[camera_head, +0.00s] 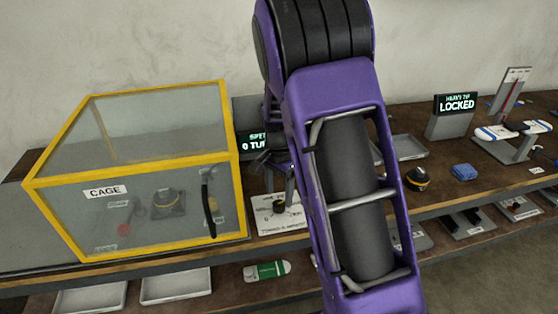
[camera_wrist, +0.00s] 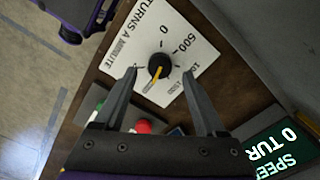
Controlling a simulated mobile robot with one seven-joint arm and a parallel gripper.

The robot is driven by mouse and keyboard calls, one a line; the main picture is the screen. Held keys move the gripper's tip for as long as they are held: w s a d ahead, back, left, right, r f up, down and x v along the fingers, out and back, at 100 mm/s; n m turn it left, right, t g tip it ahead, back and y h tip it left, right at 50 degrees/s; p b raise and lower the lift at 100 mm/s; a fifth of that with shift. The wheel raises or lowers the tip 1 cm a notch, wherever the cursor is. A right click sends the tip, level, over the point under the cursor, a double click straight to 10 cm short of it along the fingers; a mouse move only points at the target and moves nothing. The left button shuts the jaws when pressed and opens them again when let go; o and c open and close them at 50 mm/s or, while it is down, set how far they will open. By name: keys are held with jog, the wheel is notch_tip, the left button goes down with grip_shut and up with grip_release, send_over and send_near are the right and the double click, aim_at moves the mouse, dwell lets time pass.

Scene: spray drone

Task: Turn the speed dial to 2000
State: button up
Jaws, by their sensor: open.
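The speed dial (camera_wrist: 160,66) is a round black knob with a yellow pointer on a white plate (camera_wrist: 136,38) marked "TURNS A MINUTE". Marks 0 and 500 are readable; those at the lower side are small or partly hidden. The yellow pointer points down and slightly left in the wrist view, away from the 0. My gripper (camera_wrist: 160,71) is open, one finger on each side of the knob; contact cannot be told. In the head view the dial (camera_head: 279,207) sits on the bench, with my gripper (camera_head: 272,162) just behind it, partly hidden by my arm.
A speed display (camera_wrist: 278,148) shows "0 TUR", cut off. A red button (camera_wrist: 143,126) lies near the dial. A yellow-framed cage (camera_head: 140,170) stands left of the dial. To the right are a black-and-yellow knob (camera_head: 417,179), a blue cloth (camera_head: 464,172) and a "LOCKED" display (camera_head: 456,104).

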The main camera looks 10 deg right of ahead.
aim_at(279, 203)
notch_tip(279, 203, up, 14)
jog(key=p, duration=0.1)
dwell(0.4)
